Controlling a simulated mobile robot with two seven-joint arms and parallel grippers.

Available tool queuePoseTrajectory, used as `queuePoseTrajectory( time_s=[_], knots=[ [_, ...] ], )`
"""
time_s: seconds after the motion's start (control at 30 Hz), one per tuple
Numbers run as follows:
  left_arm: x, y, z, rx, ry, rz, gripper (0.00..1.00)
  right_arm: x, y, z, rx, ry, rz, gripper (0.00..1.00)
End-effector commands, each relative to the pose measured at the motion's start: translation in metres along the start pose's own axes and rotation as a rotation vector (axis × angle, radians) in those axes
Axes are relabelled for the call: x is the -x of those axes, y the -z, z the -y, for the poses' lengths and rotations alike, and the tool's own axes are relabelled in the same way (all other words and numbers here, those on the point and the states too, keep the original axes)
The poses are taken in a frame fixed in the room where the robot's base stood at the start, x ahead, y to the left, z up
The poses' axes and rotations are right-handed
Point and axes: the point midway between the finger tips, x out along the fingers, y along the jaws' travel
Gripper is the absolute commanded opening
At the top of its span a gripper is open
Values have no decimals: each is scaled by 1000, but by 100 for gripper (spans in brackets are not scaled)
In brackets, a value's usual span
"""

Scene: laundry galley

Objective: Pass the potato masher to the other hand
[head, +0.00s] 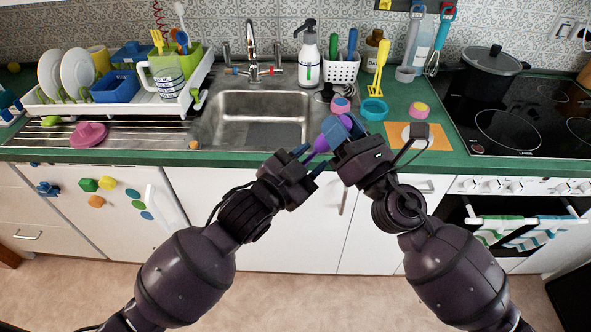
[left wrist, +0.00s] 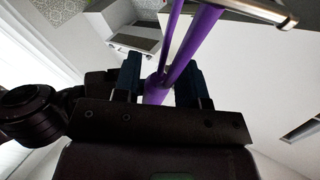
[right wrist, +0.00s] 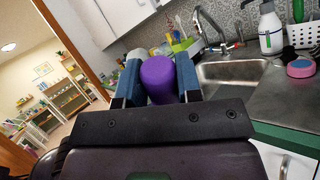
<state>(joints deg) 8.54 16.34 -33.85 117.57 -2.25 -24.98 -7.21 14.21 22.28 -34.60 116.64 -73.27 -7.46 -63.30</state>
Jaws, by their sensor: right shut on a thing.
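The purple potato masher (head: 321,144) is held in the air in front of the counter edge, between my two grippers. My right gripper (head: 345,132) is shut on it; in the right wrist view its rounded purple end (right wrist: 160,78) sits between the two fingers. My left gripper (head: 305,160) is just lower and to the left. In the left wrist view its open fingers stand on either side of the purple handle (left wrist: 156,92), with gaps showing. Two purple rods run upward from there. My grippers partly hide the masher in the head view.
The green counter edge (head: 240,158) lies just behind the grippers. The sink (head: 258,104), a teal bowl (head: 374,110), pink-topped round items (head: 418,109) and an orange mat (head: 433,143) are behind it. The floor in front is clear.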

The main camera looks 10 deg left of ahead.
Motion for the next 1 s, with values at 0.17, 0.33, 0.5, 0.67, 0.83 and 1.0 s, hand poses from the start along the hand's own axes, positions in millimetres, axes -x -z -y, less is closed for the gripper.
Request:
queuePoseTrajectory(
  time_s=[0.17,0.33,0.5,0.67,0.83,1.0],
  knots=[
    [-11,0,0,0,0,-1,38,0,0,0,0,0,1,0],
    [-12,0,0,0,0,0,38,0,0,0,0,0,1,0],
    [-12,0,0,0,0,0,34,0,0,0,0,0,1,0],
    [-12,0,0,0,0,0,9,0,0,0,0,0,1,0],
    [-12,1,-1,1,-2,-1,0,0,0,0,0,-1,1,0],
    [-12,1,-1,1,-1,-2,0,0,0,0,0,-1,1,54]
  ],
)
